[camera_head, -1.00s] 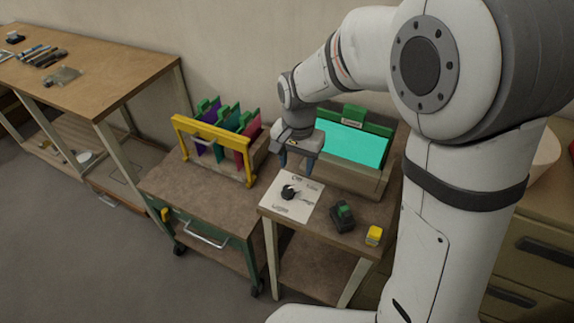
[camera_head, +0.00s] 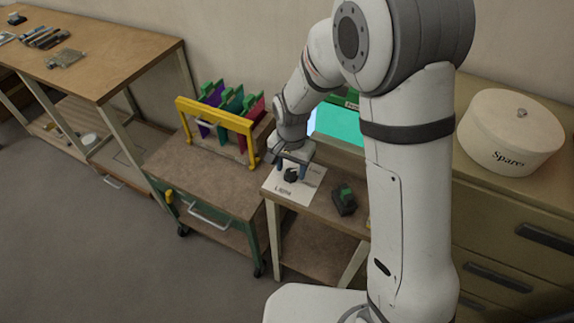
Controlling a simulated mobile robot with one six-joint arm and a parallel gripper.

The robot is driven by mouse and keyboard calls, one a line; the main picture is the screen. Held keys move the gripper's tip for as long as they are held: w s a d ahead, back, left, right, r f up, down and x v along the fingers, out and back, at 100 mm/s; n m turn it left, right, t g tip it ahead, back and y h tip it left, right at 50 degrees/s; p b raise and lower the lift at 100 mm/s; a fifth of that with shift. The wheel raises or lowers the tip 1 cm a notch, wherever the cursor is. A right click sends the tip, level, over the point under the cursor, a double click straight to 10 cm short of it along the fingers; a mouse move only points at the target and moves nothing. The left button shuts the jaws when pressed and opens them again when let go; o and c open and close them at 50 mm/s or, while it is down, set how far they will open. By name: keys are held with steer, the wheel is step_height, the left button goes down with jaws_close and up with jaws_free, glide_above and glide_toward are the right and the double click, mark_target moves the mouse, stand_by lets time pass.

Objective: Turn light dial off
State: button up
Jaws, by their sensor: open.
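The light dial (camera_head: 291,175) is a small black knob on a white label plate (camera_head: 279,187) with printed words, on top of a small wooden table. The word at its lower left seems to read "Light"; the dial's exact setting is too small to tell. My gripper (camera_head: 290,172) is open, with its blue-grey fingers pointing down at the dial, one to each side as seen here. Whether the fingers touch the knob cannot be told. My gripper and wrist hide the upper part of the label.
A black device with a green button (camera_head: 345,199) sits right of the plate. A lit cyan panel (camera_head: 338,130) stands behind, partly hidden by my arm.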

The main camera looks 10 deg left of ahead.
steer(key=shift+c, duration=0.2)
steer(key=c, duration=0.9)
steer(key=shift+o, duration=0.6)
steer(key=shift+a+r, duration=0.1)
steer(key=shift+a, duration=0.25)
steer(key=shift+d, duration=0.25)
steer(key=shift+c, duration=0.7)
steer(key=shift+w+r, duration=0.1)
steer(key=shift+w, duration=0.05)
